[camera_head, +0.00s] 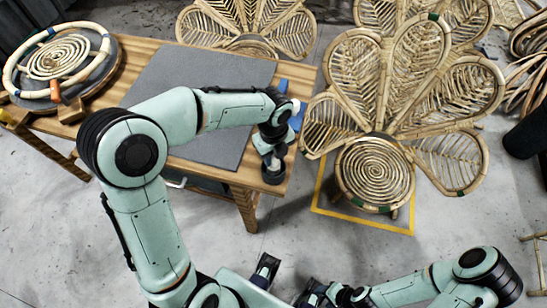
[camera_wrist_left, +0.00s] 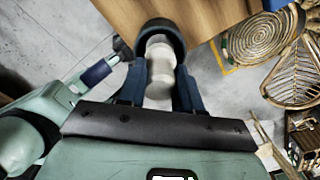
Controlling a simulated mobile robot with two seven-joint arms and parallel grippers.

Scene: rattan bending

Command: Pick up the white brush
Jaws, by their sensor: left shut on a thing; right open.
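The white brush (camera_wrist_left: 160,62) is between the two blue fingers of my left gripper (camera_wrist_left: 159,92) in the left wrist view. Its pale, ridged handle ends in a dark round head (camera_wrist_left: 160,32). In the head view my left gripper (camera_head: 273,142) is at the right end of the wooden table, and the brush (camera_head: 273,162) points down from it with the dark end lowest. The fingers hide part of the handle. I cannot tell whether the brush touches the table. My right gripper (camera_head: 288,281) is low in the head view, open and empty, well away from the brush.
The wooden table (camera_head: 285,180) carries a grey mat (camera_head: 190,75) and, at its left, a rattan ring on a round grey form (camera_head: 100,75). Blue pieces (camera_head: 297,115) lie at its right edge. A petal-backed rattan chair (camera_head: 375,175) stands to the right. The floor in front is clear.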

